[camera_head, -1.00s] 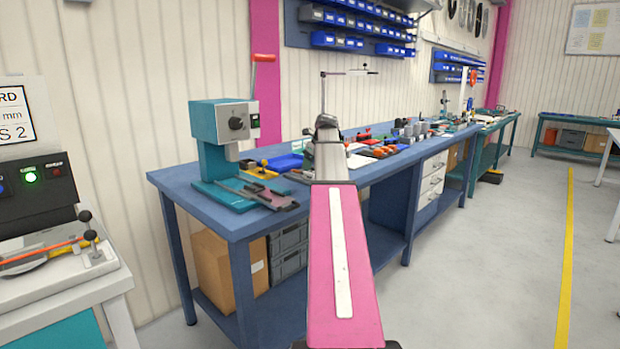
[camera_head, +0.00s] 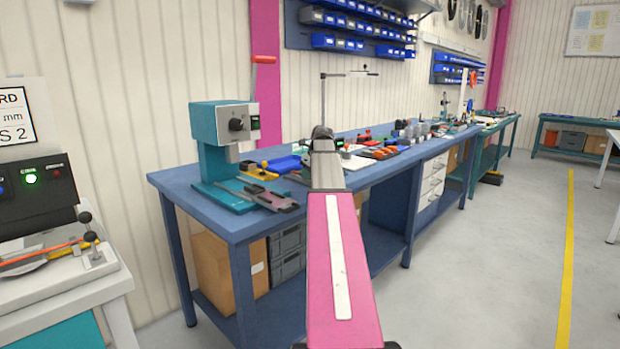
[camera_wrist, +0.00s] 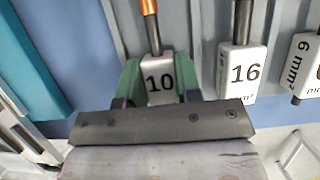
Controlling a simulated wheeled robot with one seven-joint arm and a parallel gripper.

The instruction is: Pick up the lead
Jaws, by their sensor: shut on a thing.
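In the wrist view, a lead (camera_wrist: 160,82) has a white tag marked 10, with a black and copper-coloured end above it. My gripper (camera_wrist: 159,76) has its green fingers shut on this tag, one on each side. Whether the lead still touches the grey holder behind it I cannot tell. In the head view, my own arm hides the gripper and the lead over the blue workbench (camera_head: 215,226).
In the wrist view, a tag marked 16 (camera_wrist: 240,72) hangs close to the right of my gripper, and a tag marked 6 mm² (camera_wrist: 305,65) lies beyond it. A teal press (camera_head: 222,135) stands at the bench's near left end.

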